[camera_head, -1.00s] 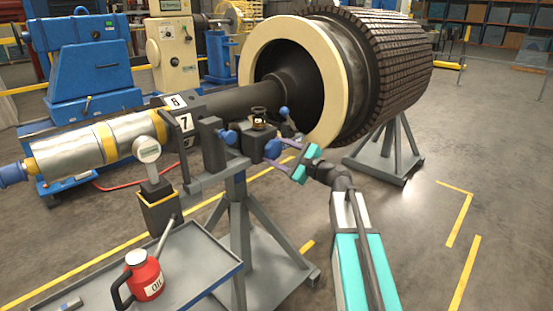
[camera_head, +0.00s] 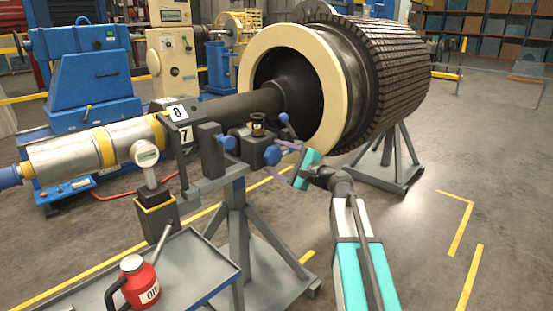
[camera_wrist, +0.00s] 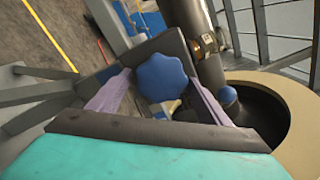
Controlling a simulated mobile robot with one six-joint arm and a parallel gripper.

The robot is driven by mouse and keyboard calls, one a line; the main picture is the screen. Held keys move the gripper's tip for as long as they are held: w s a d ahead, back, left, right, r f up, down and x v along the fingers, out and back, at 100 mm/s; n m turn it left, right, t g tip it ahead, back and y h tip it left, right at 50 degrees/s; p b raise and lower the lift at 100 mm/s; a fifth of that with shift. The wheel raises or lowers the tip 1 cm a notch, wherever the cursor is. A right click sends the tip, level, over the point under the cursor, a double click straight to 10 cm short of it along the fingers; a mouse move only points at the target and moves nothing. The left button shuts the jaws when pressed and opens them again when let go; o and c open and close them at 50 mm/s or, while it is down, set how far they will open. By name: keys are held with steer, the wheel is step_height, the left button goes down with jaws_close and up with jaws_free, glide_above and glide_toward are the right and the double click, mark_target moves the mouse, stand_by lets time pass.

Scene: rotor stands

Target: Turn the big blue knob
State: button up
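The big blue knob (camera_head: 272,155) is a lobed knob on a dark block of the rotor stand. In the wrist view the knob (camera_wrist: 163,78) sits between the tips of my two purple fingers. My gripper (camera_head: 279,158) is at the knob from the right, its fingers on opposite sides and apparently touching its rim. My gripper (camera_wrist: 160,88) looks closed on it, though the contact itself is partly hidden. The teal gripper body is tilted about its axis relative to the block.
Another blue knob (camera_head: 227,142) sits to the left on the stand, and a small blue ball (camera_head: 284,117) above. The large rotor (camera_head: 385,55) is just behind. A grey tray (camera_head: 200,262) with a red oil can (camera_head: 137,284) stands at lower left. Floor at right is clear.

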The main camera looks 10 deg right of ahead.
steer(key=shift+s+d, duration=0.1)
stand_by(0.3)
steer(key=p+v, duration=0.1)
steer(key=v, duration=1.2)
steer(key=shift+s, duration=0.25)
steer(key=shift+d+f, duration=0.1)
